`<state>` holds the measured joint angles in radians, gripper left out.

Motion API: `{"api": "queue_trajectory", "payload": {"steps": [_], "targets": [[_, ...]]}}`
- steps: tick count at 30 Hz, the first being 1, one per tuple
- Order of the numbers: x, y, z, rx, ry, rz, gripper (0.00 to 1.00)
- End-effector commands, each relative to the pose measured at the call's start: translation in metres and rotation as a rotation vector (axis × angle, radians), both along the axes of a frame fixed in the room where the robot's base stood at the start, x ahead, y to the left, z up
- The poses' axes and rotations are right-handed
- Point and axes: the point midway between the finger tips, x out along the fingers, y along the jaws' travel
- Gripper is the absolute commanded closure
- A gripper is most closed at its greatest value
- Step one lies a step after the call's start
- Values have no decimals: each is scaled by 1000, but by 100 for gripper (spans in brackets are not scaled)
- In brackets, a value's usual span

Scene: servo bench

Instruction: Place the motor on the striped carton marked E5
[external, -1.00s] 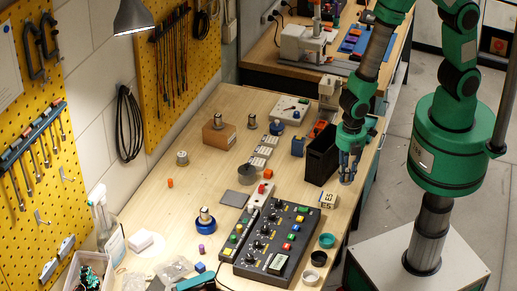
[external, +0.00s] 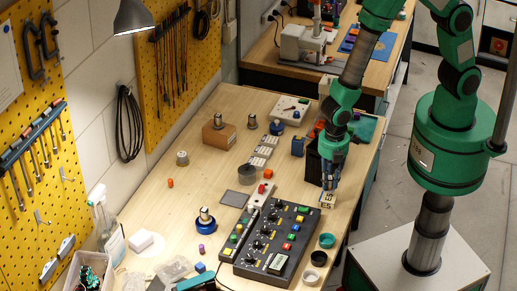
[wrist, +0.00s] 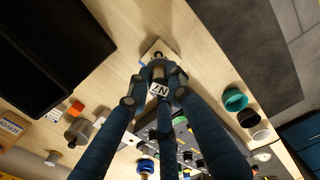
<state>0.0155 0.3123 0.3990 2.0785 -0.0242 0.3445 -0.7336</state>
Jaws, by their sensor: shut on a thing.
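The carton marked E5 (external: 328,201) is a small pale box with dark and yellow marking, at the right of the bench behind the control box. In the wrist view the carton (wrist: 151,47) shows just beyond my fingertips. My gripper (external: 329,184) points down directly over it. In the wrist view my gripper (wrist: 157,84) has its three dark blue fingers shut around a grey motor (wrist: 159,74) with a white tag that seems to read N7. The motor's lower end is at or just above the carton; I cannot tell whether they touch.
A tall black bin (external: 313,165) stands close behind my gripper. The black control box (external: 270,240) with knobs lies in front, beside a teal cup (external: 326,241). Other metal cylinders stand further left, one on a brown box (external: 219,137), one on a blue base (external: 205,224).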

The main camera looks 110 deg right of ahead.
Motion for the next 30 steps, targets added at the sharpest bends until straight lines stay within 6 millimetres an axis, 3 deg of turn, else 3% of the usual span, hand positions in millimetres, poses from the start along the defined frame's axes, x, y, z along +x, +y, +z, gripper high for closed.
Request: {"api": "queue_trajectory", "payload": {"steps": [10, 25, 26, 27, 28, 30], "targets": [[-1, 0, -28, -1, 2, 0, 100], [0, 0, -34, 0, 0, 0, 100], [0, 0, -34, 0, 0, 0, 76], [0, 0, -34, 0, 0, 0, 68], [0, 0, -33, 0, 0, 0, 62], [0, 0, -33, 0, 0, 0, 61]]}}
